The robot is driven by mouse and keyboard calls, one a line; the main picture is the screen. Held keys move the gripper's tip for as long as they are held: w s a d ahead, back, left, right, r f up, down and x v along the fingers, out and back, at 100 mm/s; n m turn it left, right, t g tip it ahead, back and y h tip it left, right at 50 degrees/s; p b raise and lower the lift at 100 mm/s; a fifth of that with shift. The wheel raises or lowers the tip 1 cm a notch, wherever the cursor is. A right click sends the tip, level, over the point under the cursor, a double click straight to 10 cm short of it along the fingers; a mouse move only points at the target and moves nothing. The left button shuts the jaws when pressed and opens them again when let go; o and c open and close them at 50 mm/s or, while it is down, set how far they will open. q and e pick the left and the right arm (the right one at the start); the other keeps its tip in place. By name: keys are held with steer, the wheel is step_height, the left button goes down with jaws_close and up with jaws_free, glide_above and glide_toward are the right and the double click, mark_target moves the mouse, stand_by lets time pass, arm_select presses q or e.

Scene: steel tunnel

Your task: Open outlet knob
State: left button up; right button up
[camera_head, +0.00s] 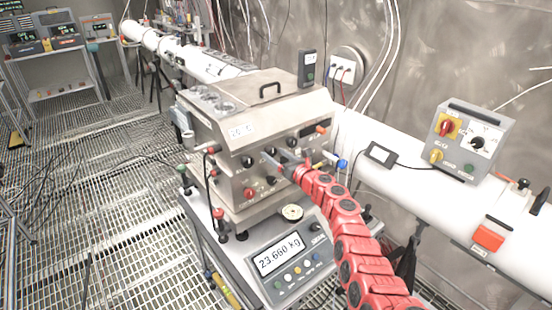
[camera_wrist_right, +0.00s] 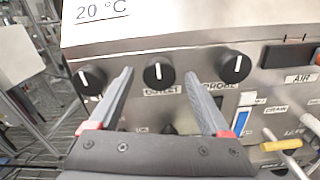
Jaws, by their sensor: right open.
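The outlet knob (camera_wrist_right: 158,75) is a round black knob with a white line pointing nearly straight up, above the "OUTLET" label on the steel front panel. In the right wrist view it shows between the two grey fingertips of my right gripper (camera_wrist_right: 158,80). The fingers are open, one on each side of the knob; I cannot tell whether they touch it. In the head view my red right arm reaches to the panel, and the right gripper (camera_head: 279,158) partly covers the knobs there. My left gripper is not in view.
Black knobs stand left (camera_wrist_right: 92,78) and right (camera_wrist_right: 234,66) of the outlet knob, the right one above "PROBE". A blue-handled valve (camera_head: 341,163) and a yellow handle (camera_wrist_right: 281,145) stick out on the right. The steel box (camera_head: 262,100) stands on a scale (camera_head: 283,262) reading 23.660 kg.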

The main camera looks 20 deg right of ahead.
jaws_close()
stand_by(0.4)
